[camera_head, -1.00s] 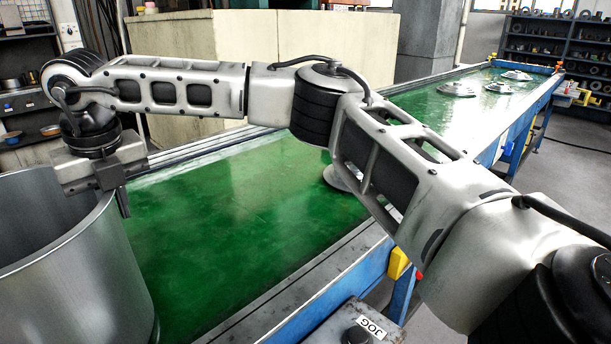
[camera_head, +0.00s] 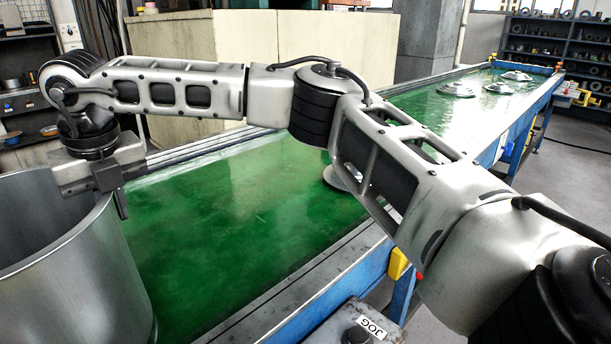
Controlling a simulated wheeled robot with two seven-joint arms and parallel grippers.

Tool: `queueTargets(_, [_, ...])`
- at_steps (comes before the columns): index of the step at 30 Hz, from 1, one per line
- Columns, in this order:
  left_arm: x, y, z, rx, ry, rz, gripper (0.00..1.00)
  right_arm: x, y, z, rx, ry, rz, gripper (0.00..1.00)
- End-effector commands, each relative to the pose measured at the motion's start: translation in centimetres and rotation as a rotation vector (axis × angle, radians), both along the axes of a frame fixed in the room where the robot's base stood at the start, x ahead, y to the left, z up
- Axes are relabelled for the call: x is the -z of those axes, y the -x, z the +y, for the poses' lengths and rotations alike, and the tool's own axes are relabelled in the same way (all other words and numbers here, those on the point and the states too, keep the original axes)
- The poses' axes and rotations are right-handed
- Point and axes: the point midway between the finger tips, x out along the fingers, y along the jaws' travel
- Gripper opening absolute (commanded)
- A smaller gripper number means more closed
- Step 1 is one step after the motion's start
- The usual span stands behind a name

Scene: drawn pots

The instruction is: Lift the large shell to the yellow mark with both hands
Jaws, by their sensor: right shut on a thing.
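The large shell (camera_head: 80,280) is a grey metal open-topped cylinder at the lower left, cut off by the left and bottom edges of the picture. It stands upright as far as I can see. My right gripper (camera_head: 122,204) is at its right-hand rim, pointing down, and is shut on the shell's wall. One finger shows outside the wall; the other is hidden. My left gripper is not in view. I cannot make out a yellow mark on or beside the shell.
A long green-topped bench (camera_head: 240,220) with blue sides runs from beside the shell to the far right. Several metal discs (camera_head: 457,89) lie on it. A grey box labelled JOG (camera_head: 350,325) stands at the front. A yellow part (camera_head: 398,264) sits on the bench side.

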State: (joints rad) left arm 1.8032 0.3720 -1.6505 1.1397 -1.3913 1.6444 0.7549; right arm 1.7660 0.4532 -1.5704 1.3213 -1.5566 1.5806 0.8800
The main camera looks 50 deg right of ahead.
Motion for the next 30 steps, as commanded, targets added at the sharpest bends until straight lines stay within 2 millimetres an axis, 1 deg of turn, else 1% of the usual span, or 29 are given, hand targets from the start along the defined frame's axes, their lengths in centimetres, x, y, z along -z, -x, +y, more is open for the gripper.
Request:
queueTargets(1, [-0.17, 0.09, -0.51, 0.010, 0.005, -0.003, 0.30, -0.17, 0.16, 0.55, -0.015, -0.005, -0.002, 0.00])
queueTargets(2, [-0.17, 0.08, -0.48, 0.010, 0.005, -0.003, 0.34, -0.16, 0.14, 0.52, -0.015, -0.004, -0.002, 0.00])
queueTargets(18, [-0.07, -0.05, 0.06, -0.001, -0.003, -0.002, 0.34, -0.05, 0.02, -0.03, -0.002, 0.003, 0.001, 0.00])
queueTargets(19, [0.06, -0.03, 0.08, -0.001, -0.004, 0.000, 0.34, 0.10, 0.03, -0.06, -0.002, 0.005, 0.003, 0.14])
queueTargets(20, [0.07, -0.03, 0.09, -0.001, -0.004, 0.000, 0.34, 0.09, 0.04, -0.07, -0.002, 0.005, 0.003, 0.22])
queueTargets(21, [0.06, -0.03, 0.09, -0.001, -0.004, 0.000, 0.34, 0.08, 0.03, -0.08, -0.001, 0.005, 0.002, 0.33])
queueTargets(30, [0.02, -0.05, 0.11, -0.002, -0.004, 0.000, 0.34, 0.03, 0.01, -0.07, 0.000, 0.004, 0.001, 0.33])
